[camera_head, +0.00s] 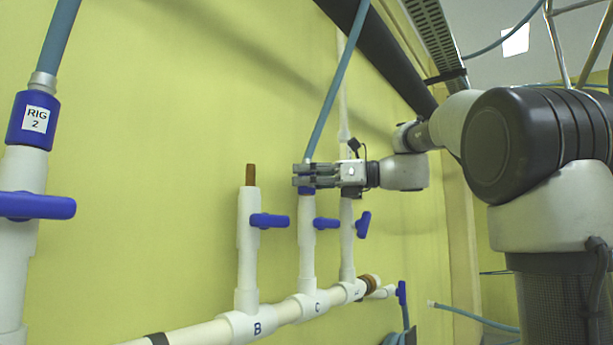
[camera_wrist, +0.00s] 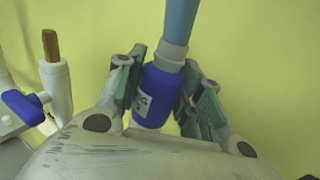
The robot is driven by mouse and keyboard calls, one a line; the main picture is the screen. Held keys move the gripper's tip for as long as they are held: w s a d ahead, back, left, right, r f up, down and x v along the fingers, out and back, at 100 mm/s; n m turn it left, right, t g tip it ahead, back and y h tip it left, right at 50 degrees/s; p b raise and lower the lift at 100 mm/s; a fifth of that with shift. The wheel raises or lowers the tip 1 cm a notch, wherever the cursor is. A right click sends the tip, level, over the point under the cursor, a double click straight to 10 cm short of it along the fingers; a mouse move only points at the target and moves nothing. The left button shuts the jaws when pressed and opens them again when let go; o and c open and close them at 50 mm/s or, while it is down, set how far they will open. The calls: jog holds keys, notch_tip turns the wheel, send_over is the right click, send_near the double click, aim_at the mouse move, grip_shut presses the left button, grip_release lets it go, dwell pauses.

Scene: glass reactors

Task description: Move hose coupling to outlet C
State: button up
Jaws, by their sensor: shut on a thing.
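The hose coupling is a blue collar with a partly readable white label (camera_wrist: 160,90), on the end of a blue-grey hose (camera_head: 335,85). My gripper (camera_head: 303,178) is shut around the coupling, with a finger on each side in the wrist view (camera_wrist: 166,98). In the head view the coupling is mostly hidden by the fingers, and a blue strip shows just below them. Outlet C (camera_head: 307,245) is a white upright pipe directly below the coupling, in line with it. Its brown tip does not show. I cannot tell how far the coupling sits on it.
Outlet B (camera_head: 247,240) stands left with a bare brown tip (camera_head: 250,175) and a blue handle (camera_head: 269,220). Outlet C's blue handle (camera_head: 326,224) points right. Another white pipe (camera_head: 347,240) rises close on the right. A RIG 2 pipe (camera_head: 25,170) stands far left. The yellow wall is behind.

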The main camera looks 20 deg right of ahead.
jog(key=shift+f, duration=0.2)
jog(key=o, duration=1.2)
jog(key=shift+c, duration=0.2)
jog(key=v, duration=1.2)
